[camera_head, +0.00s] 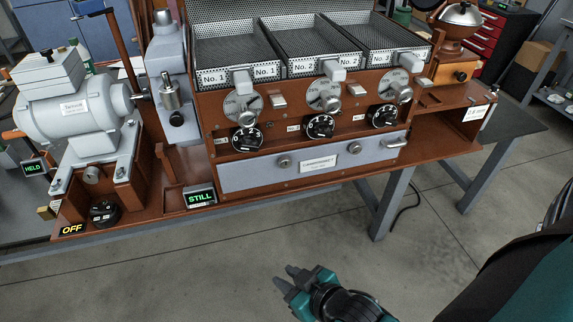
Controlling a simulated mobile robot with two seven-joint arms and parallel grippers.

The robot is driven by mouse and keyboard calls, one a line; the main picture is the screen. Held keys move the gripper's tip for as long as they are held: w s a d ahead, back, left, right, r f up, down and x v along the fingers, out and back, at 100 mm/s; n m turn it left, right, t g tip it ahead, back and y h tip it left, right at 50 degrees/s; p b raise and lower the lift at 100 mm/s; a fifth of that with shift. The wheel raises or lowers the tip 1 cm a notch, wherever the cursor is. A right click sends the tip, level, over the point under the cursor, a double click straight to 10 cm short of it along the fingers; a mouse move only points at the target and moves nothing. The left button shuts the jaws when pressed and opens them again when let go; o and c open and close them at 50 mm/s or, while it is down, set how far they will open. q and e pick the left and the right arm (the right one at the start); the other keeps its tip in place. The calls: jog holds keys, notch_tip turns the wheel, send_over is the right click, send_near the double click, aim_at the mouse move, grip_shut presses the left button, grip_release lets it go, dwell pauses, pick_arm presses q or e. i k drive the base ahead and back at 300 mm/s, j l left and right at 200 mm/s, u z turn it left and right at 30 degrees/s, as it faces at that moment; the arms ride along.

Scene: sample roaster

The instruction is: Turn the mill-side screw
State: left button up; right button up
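A grey front panel (240,179) with a white label runs along the lower front of the wooden roaster stand. It carries two round knurled screws: a left one (284,161) and a right one (355,146). The right one is on the side of the hand mill (459,22), which stands at the far right on a wooden drawer box. Both screws look seated in the panel; their turn cannot be read. My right gripper (287,278) is low in front of the bench, over the floor, well apart from the panel. Its fingers look apart and empty. My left gripper is out of view.
Above the panel are several black knobs (320,126), dials and three numbered mesh trays (312,47). A grey motor (75,107) stands at the left, near an OFF switch (104,212) and a STILL display (199,196). The floor before the bench is clear.

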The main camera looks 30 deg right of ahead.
aim_at(356, 149)
jog(key=z, duration=1.5)
